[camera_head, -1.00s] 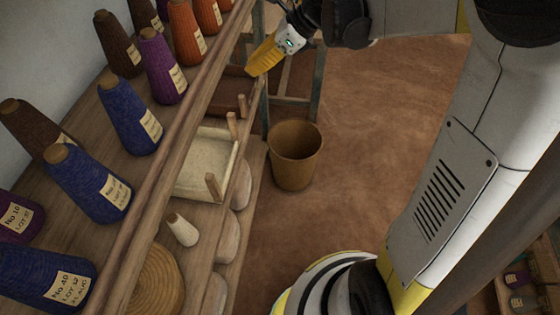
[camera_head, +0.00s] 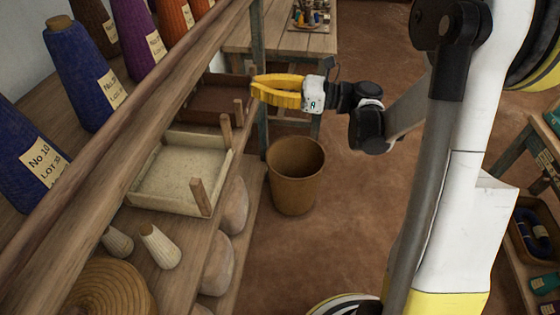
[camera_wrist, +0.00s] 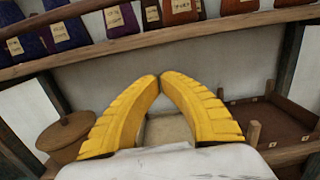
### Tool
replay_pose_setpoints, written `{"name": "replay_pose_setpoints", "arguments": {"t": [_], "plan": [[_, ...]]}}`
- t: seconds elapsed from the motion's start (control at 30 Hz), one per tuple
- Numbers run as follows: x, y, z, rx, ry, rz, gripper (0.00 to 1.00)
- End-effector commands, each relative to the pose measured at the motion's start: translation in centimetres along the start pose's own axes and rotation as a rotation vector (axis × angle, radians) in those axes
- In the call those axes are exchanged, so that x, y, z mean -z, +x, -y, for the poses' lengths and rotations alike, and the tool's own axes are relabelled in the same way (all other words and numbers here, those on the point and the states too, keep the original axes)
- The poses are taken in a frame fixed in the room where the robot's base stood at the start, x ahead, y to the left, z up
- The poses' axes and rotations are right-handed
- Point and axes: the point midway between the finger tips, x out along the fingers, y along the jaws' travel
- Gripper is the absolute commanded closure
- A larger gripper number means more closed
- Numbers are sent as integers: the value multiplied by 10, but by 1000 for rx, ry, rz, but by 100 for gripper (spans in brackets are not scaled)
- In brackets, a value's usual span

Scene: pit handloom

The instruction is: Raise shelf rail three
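A long wooden rail (camera_head: 120,100) runs along the front of the upper shelf, below the thread cones; no number shows on it, so I cannot tell whether it is rail three. In the wrist view the upper shelf's front edge (camera_wrist: 200,32) crosses above my fingers. My gripper (camera_head: 256,90) has yellow fingers and is in front of the shelves at their far end, level with the tray area. In the wrist view its fingertips (camera_wrist: 160,77) meet, with nothing seen between them.
Thread cones (camera_head: 85,70) line the upper shelf. A pale tray (camera_head: 180,175) and a brown tray (camera_head: 215,103), with upright pegs, sit on the shelf below. A brown bin (camera_head: 296,175) stands on the floor. A table (camera_head: 240,40) is behind.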

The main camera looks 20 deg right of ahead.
Motion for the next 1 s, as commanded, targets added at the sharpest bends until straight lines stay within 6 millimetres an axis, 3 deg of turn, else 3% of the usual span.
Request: {"name": "replay_pose_setpoints", "arguments": {"t": [0.1,0.5,0.53,0.73,1.0], "plan": [[18,-15,2,4,0,-1,100],[14,-105,1,5,0,-4,100],[14,-106,0,3,-6,-12,100],[21,-71,-16,-2,-172,-198,100],[34,-49,-44,-52,-424,-437,100]]}}
